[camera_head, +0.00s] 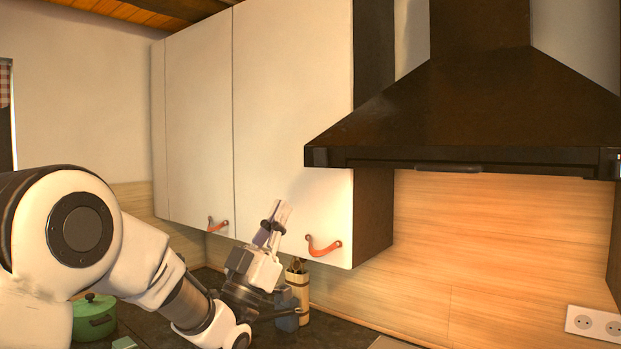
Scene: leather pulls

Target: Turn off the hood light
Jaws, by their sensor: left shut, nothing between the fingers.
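The dark range hood (440,105) hangs at the upper right, with a wide flared body and a chimney above. A small dark strip (448,168) sits at the middle of its front lower edge; any switch on it is too small to make out. The wall panel below the hood is brightly lit, but the lamp itself is hidden. My left gripper (282,209) is shut and empty, pointing up in front of the white cabinet, between its two leather pulls. It is well left of the hood and lower than its front edge. My right gripper is out of view.
White wall cabinets (290,110) stand left of the hood, with orange leather pulls (323,247) along their lower edge. A green pot (94,316) and a utensil holder (299,290) stand on the dark counter. The space before the hood looks free.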

